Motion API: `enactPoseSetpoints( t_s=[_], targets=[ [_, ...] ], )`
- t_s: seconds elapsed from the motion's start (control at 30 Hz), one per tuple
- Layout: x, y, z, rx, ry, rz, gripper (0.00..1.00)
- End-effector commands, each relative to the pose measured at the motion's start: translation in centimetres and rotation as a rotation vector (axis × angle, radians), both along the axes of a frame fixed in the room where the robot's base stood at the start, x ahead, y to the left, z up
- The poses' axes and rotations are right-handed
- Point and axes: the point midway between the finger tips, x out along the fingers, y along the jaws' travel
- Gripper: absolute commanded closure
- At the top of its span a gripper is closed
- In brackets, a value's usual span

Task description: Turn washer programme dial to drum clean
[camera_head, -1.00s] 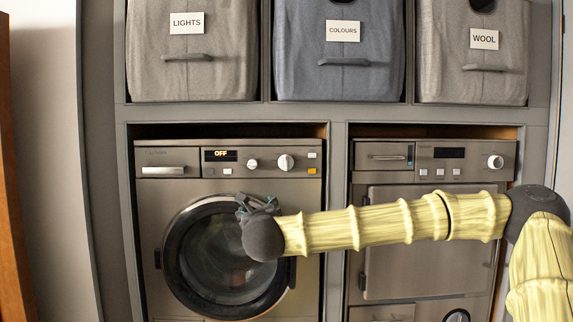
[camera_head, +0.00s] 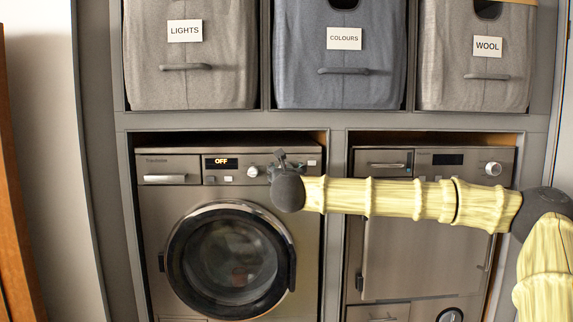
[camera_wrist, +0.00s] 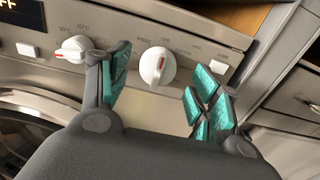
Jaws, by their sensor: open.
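The washer (camera_head: 160,215) stands at the left, its display (camera_head: 221,163) reading OFF. Its larger right-hand dial (camera_wrist: 157,66) is white with a red pointer mark. In the wrist view my gripper (camera_wrist: 162,76) is open, with one teal-padded finger to each side of the dial; I see no contact. A smaller white dial (camera_wrist: 75,48) with temperature labels is left of the left finger.
A second appliance (camera_head: 380,235) with its own knob (camera_head: 493,169) stands to the right, behind my arm. Fabric bins labelled LIGHTS (camera_head: 190,75), COLOURS (camera_head: 345,75) and WOOL (camera_head: 488,75) sit on the shelf above. The washer's round door (camera_head: 228,260) is shut.

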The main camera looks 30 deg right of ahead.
Motion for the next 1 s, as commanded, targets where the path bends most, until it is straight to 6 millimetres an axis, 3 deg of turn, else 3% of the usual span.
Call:
enactPoseSetpoints(
  t_s=[0.23, 0.63, 0.87, 1.0],
  targets=[
    [1.9, -1.2, 0.1, -0.001, 0.001, -0.001, 0.37],
    [2.3, -1.4, 0.0, -0.001, 0.001, 0.000, 0.37],
    [2.3, -1.4, 0.0, -0.001, 0.001, -0.001, 0.79],
    [2.3, -1.4, 0.0, -0.001, 0.001, -0.001, 0.81]
  ],
)
